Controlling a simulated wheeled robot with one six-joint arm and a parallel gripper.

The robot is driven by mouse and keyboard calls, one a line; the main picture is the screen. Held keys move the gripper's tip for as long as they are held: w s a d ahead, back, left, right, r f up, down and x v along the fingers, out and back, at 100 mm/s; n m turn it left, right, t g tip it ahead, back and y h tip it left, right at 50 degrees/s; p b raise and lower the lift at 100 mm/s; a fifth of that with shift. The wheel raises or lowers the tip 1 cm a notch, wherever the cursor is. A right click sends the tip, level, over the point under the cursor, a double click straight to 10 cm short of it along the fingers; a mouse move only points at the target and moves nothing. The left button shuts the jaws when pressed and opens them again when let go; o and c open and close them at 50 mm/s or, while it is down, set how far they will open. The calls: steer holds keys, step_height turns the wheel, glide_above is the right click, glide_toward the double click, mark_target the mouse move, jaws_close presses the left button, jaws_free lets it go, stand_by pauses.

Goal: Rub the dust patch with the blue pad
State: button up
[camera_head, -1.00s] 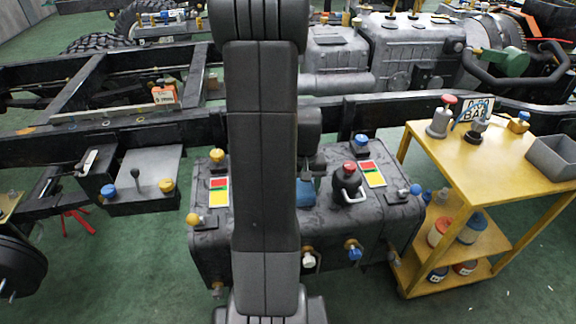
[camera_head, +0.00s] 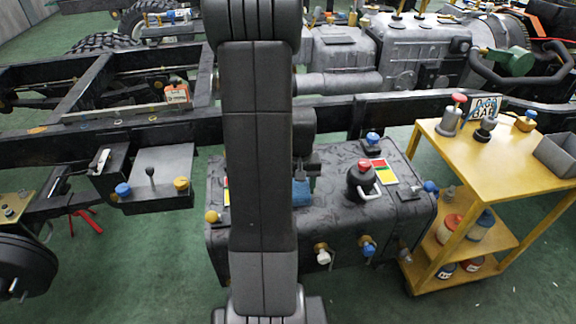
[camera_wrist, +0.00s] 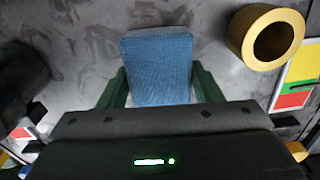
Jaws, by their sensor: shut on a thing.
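The blue pad (camera_wrist: 158,68) is held between the two green fingers of my gripper (camera_wrist: 160,88) in the wrist view. In the head view the pad (camera_head: 301,193) shows just right of my arm, low over the top of the dark grey tank (camera_head: 335,205). I cannot tell whether it touches the tank. The tank top (camera_wrist: 85,50) looks mottled with dark smudges, and I cannot make out a distinct dust patch. My arm hides part of the tank top.
A black, red-topped fitting with a handle (camera_head: 362,180) stands right of the pad. A brass ring (camera_wrist: 268,38) is close by in the wrist view. A yellow cart (camera_head: 475,165) stands to the right. The chassis rail (camera_head: 400,107) runs behind the tank.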

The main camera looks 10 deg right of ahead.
steer(key=shift+a+r, duration=0.1)
steer(key=shift+a, duration=0.3)
step_height(320, 180, up, 8)
steer(key=p, duration=0.6)
steer(key=shift+d, duration=0.1)
steer(key=p, duration=0.4)
steer(key=shift+r+p, duration=0.25)
steer(key=shift+p, duration=0.05)
steer(key=shift+f+p, duration=0.25)
steer(key=shift+p, duration=0.55)
